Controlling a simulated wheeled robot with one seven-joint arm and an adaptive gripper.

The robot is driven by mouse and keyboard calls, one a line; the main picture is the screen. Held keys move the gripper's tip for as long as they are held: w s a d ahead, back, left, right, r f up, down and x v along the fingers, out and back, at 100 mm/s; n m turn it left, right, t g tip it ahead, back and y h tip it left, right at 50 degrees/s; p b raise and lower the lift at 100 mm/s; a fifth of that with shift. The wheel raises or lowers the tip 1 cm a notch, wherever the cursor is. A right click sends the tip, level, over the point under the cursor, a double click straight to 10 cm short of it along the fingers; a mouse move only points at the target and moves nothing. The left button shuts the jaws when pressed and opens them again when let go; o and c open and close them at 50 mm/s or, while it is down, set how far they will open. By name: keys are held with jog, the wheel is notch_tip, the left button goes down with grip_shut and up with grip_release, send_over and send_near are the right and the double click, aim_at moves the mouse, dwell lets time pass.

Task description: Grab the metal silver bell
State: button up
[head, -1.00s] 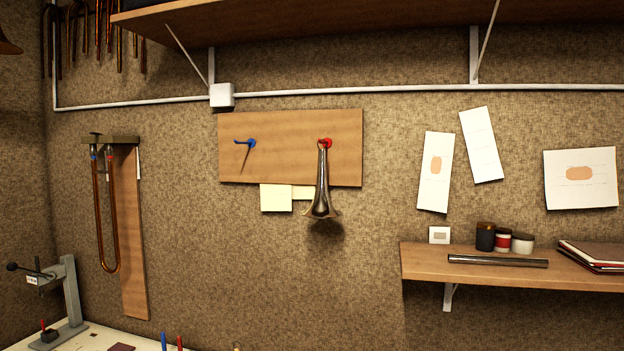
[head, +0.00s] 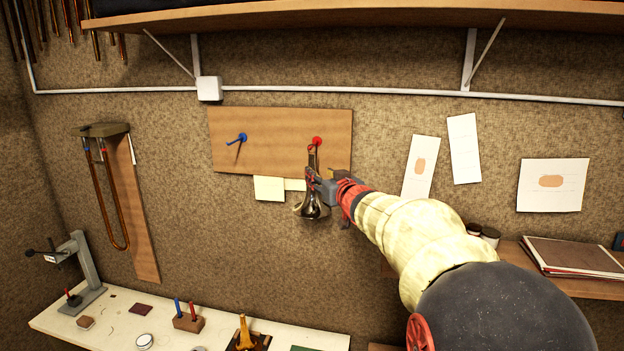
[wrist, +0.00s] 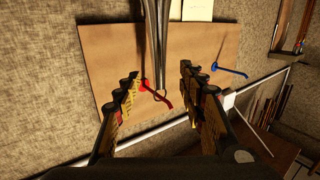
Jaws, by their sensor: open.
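The silver bell (head: 312,209) is a flared metal tube hanging mouth down from the red peg (head: 316,141) on the wooden wall board. My gripper (head: 318,184) is at the bell's narrow stem, above its flare, and partly hides it. In the wrist view the picture is turned over, and the bell's stem (wrist: 158,35) comes down from the top edge. My gripper (wrist: 158,82) is open there, with one finger on each side of the stem's line. The red peg (wrist: 163,97) shows between the fingers. I cannot tell whether either finger touches the bell.
An empty blue peg (head: 238,138) sits left on the same board (head: 275,150). Sticky notes (head: 269,188) hang below it. A side shelf with folders (head: 575,257) is at right, partly behind my arm. A workbench (head: 250,330) with small tools lies below.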

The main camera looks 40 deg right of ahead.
aim_at(313, 162)
jog(key=shift+y, duration=0.3)
jog(key=w, duration=0.2)
jog(key=w+d+r+p, duration=0.1)
jog(key=w, duration=0.2)
jog(key=w+d+p, duration=0.1)
jog(key=w, duration=0.1)
jog(key=shift+w+d+r, duration=0.15)
jog(key=shift+w+r, duration=0.05)
jog(key=shift+r, duration=0.05)
jog(key=shift+w+d+f, duration=0.1)
jog(key=shift+w+d, duration=0.05)
jog(key=shift+w, duration=0.35)
jog(key=shift+s, duration=0.15)
jog(key=shift+c, duration=0.4)
grip_shut()
